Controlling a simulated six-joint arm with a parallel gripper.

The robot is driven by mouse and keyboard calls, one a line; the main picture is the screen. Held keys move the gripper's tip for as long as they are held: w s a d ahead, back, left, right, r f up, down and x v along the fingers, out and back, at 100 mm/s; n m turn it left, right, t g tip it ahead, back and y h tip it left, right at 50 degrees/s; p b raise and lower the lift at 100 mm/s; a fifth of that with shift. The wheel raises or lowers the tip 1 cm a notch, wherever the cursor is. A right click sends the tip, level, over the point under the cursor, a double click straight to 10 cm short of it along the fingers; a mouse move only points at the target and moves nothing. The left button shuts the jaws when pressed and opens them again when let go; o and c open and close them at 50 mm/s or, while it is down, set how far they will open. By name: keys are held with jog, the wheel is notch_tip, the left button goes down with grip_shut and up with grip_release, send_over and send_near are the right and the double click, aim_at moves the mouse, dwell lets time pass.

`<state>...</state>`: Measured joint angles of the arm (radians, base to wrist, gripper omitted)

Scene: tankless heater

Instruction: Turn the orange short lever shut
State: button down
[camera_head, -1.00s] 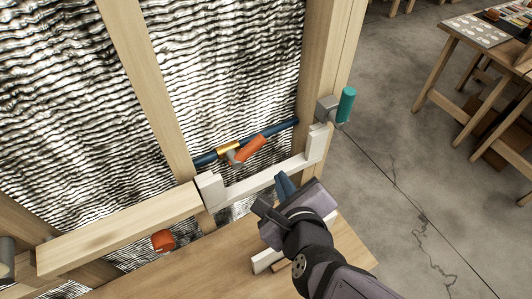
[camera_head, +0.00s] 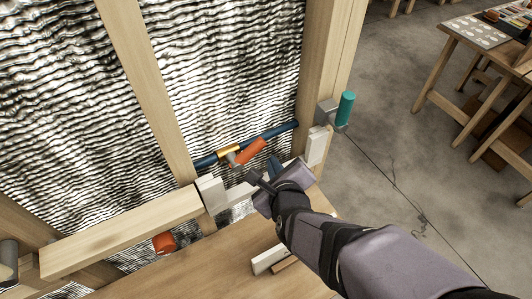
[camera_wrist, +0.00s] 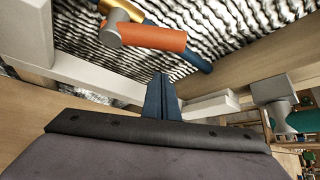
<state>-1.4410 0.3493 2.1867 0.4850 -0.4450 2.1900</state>
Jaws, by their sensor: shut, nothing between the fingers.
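The orange short lever (camera_head: 251,151) sits on a brass valve body (camera_head: 229,149) in a blue pipe (camera_head: 282,130), in front of the foil wall. It slants along the pipe, up to the right. In the wrist view the orange lever (camera_wrist: 152,37) is at upper centre, on a grey hub, with the blue pipe (camera_wrist: 199,62) behind it. My gripper (camera_head: 270,170) is just below and right of the lever, apart from it. Its blue fingers (camera_wrist: 161,98) are together and empty, pointing towards the wall below the lever.
A white rail (camera_wrist: 92,73) crosses below the pipe, partly hidden by my gripper in the head view. A teal-handled fitting (camera_head: 345,108) stands to the right on the wooden post. A red-orange knob (camera_head: 164,243) is at lower left. A wooden bench (camera_head: 185,272) lies below.

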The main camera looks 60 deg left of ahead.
aim_at(258, 149)
jog(key=r, duration=0.1)
jog(key=s+r+p, duration=0.1)
jog(key=p, duration=0.1)
jog(key=shift+s+a+r, duration=0.2)
jog(key=shift+a+r, duration=0.1)
jog(key=shift+r, duration=0.1)
jog(key=shift+s+a+r, duration=0.15)
jog(key=shift+a, duration=0.05)
jog(key=shift+s+r, duration=0.25)
jog(key=shift+r, duration=0.25)
dwell(0.4)
jog(key=shift+s+r+b, duration=0.5)
jog(key=shift+s+r, duration=0.05)
jog(key=shift+r, duration=0.25)
jog(key=shift+s+r, duration=0.6)
jog(key=shift+s, duration=0.35)
jog(key=shift+s+r, duration=0.25)
jog(key=shift+s, duration=0.9)
